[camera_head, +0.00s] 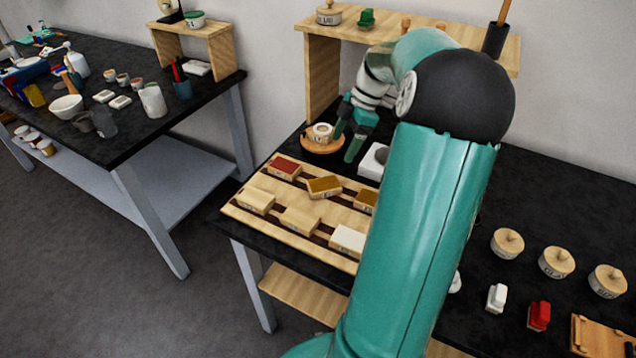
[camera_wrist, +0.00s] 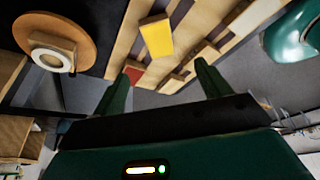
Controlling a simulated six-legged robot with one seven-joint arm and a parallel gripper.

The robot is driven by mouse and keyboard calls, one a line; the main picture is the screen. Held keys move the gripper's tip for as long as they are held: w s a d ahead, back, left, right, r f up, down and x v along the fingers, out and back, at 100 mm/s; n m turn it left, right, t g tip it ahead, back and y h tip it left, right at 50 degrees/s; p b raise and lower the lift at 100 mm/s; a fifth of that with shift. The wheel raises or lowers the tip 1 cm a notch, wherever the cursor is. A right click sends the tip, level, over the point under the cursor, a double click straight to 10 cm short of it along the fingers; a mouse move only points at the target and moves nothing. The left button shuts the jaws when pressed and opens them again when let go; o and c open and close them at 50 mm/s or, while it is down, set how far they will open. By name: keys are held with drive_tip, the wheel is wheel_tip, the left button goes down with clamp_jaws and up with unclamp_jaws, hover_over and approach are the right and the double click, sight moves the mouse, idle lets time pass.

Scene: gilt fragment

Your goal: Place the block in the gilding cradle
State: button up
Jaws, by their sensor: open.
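Several rectangular blocks lie on a slatted wooden rack (camera_head: 237,211): a red-topped one (camera_head: 284,167), an ochre-topped one (camera_head: 324,187), another ochre one partly behind my arm, and paler ones (camera_head: 256,200) in front. Which is the task's block, I cannot tell. My gripper (camera_head: 349,138) is open, above the table behind the rack, beside a round wooden disc (camera_head: 318,147) bearing a small pale ring-like piece. In the wrist view, a yellow-topped block (camera_wrist: 157,37) and a red one (camera_wrist: 133,72) show beyond the open fingers (camera_wrist: 162,72), which hold nothing. I cannot identify the gilding cradle.
A wooden shelf (camera_head: 420,20) stands at the back. A white block-like item (camera_head: 372,162) sits near my gripper. Lidded round pots (camera_head: 556,262), a white and a red small item (camera_head: 539,316), and a wooden box (camera_head: 602,337) are at right. Another cluttered table stands left.

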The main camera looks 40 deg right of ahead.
drive_tip(key=d, duration=0.1)
hover_over(325, 184)
drive_tip(key=s+d, duration=0.1)
drive_tip(key=d, duration=0.2)
wheel_tip(325, 184, down, 8)
drive_tip(key=shift+s+a+f, duration=0.1)
drive_tip(key=shift+s+a, duration=0.05)
drive_tip(key=shift+a+x, duration=0.15)
drive_tip(key=shift+x, duration=1.2)
drive_tip(key=shift+a+x, duration=0.15)
drive_tip(key=shift+x, duration=1.15)
drive_tip(key=c, duration=1.2)
drive_tip(key=shift+o, duration=0.2)
drive_tip(key=shift+r, duration=0.2)
